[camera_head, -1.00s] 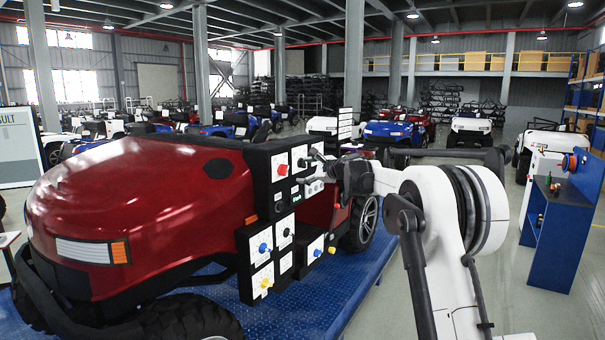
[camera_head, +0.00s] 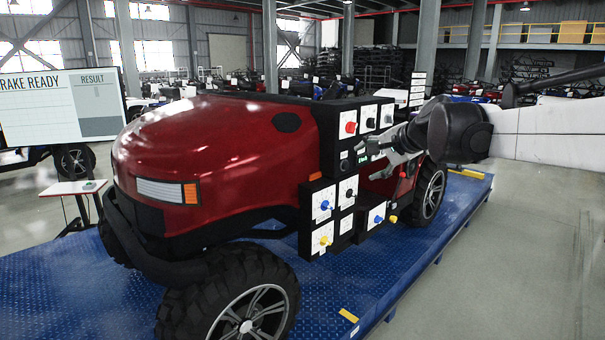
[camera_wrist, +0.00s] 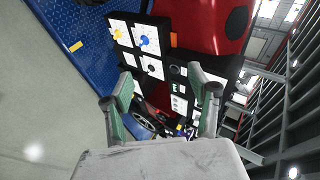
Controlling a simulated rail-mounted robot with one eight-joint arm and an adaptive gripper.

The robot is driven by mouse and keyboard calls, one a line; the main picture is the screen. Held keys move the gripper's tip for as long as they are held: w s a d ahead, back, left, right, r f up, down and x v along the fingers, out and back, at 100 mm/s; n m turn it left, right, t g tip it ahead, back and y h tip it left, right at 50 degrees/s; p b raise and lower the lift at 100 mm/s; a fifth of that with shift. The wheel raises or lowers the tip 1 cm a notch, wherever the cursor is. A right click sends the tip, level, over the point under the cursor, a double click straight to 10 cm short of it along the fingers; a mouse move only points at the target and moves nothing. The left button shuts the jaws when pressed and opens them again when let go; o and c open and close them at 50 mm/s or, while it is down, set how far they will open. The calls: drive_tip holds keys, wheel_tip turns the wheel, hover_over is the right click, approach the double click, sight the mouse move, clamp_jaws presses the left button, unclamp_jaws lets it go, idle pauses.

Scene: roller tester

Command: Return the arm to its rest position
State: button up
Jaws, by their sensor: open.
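My gripper (camera_head: 372,160) is in front of the black control panel (camera_head: 326,138) on the side of the red vehicle (camera_head: 220,140). In the wrist view my gripper (camera_wrist: 160,98) shows its two fingers spread apart with nothing between them. The panel also shows in the wrist view (camera_wrist: 155,88), beyond the fingers, with white plates and yellow and blue knobs. I cannot tell from these views how far the fingertips are from the panel. My arm reaches in from the right in the head view.
The vehicle stands on a blue platform (camera_head: 350,290). A screen (camera_head: 60,105) reading "BRAKE READY" and "RESULT" stands at the left, with a small white-topped stand (camera_head: 75,187) below it. The grey floor (camera_head: 510,250) at the right is clear.

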drive_tip(key=s+d+f+n+g+h+b, duration=0.1)
drive_tip(key=s+f+n+b, duration=0.1)
drive_tip(key=s+f, duration=0.6)
drive_tip(key=s+d+f+n+g+h+b, duration=0.1)
drive_tip(key=s+f+n, duration=0.3)
drive_tip(key=s+f, duration=0.5)
drive_tip(key=s+d+f+n+g+h+b, duration=0.1)
drive_tip(key=s+f+n+h+b, duration=0.2)
drive_tip(key=s+f, duration=0.6)
drive_tip(key=s+n+b, duration=0.1)
drive_tip(key=s, duration=1.2)
drive_tip(key=shift+f, duration=0.2)
drive_tip(key=shift+a, duration=0.15)
